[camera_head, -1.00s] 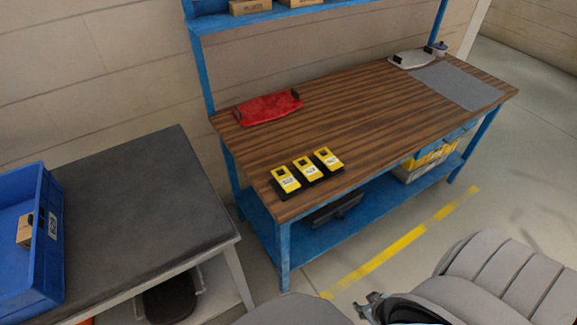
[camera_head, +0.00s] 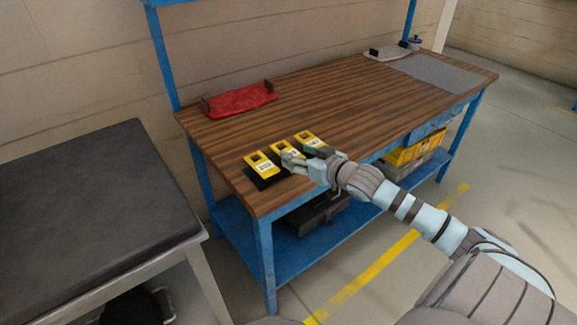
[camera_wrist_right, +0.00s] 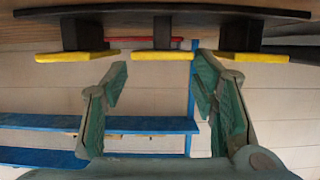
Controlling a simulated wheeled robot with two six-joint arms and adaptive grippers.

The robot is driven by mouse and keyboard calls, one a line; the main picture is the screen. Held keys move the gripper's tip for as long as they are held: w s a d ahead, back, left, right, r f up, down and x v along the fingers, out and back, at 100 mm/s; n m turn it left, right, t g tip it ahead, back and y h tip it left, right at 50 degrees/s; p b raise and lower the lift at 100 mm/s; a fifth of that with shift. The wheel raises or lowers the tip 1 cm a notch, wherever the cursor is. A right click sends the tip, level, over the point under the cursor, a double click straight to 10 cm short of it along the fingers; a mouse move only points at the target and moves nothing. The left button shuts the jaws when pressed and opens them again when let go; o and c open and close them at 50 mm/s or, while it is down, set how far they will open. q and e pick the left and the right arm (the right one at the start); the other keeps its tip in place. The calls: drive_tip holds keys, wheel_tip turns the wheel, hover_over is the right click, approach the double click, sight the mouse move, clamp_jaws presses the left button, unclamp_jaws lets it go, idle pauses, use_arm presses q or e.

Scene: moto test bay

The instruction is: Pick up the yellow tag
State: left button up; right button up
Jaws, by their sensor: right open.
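Three yellow tags stand in a row at the workbench's near left corner: a left one (camera_head: 262,164), a middle one (camera_head: 281,148) and a right one (camera_head: 310,139). In the right wrist view their yellow edges show as left (camera_wrist_right: 77,56), middle (camera_wrist_right: 152,55) and right (camera_wrist_right: 249,57), on black stems from a dark bar (camera_wrist_right: 160,14). My right gripper (camera_head: 294,158) is open, at the row's front, partly covering the middle and right tags. In the wrist view its fingers (camera_wrist_right: 161,70) are spread either side of the middle tag's line, apparently empty. My left gripper is out of view.
The wooden workbench (camera_head: 350,103) is mostly bare behind the tags. A red tray (camera_head: 239,100) lies at its back left, with a grey mat (camera_head: 438,74) and a pale tray (camera_head: 386,53) at the far right. A dark-topped table (camera_head: 90,190) stands left.

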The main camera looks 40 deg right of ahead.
drive_tip(key=b+x, duration=0.1)
drive_tip(key=x, duration=0.1)
drive_tip(key=b+x, duration=0.2)
drive_tip(key=x, duration=0.1)
drive_tip(key=shift+s+a+f, duration=0.1)
drive_tip(key=shift+f, duration=0.2)
drive_tip(key=shift+w, duration=0.3)
drive_tip(key=shift+r, duration=0.1)
drive_tip(key=shift+c, duration=0.2)
drive_tip(key=shift+s, duration=0.1)
drive_tip(key=c, duration=0.7)
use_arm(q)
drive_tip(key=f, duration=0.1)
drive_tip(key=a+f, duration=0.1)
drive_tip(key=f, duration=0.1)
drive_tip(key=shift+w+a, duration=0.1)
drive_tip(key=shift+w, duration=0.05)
use_arm(e)
drive_tip(key=shift+o, duration=0.2)
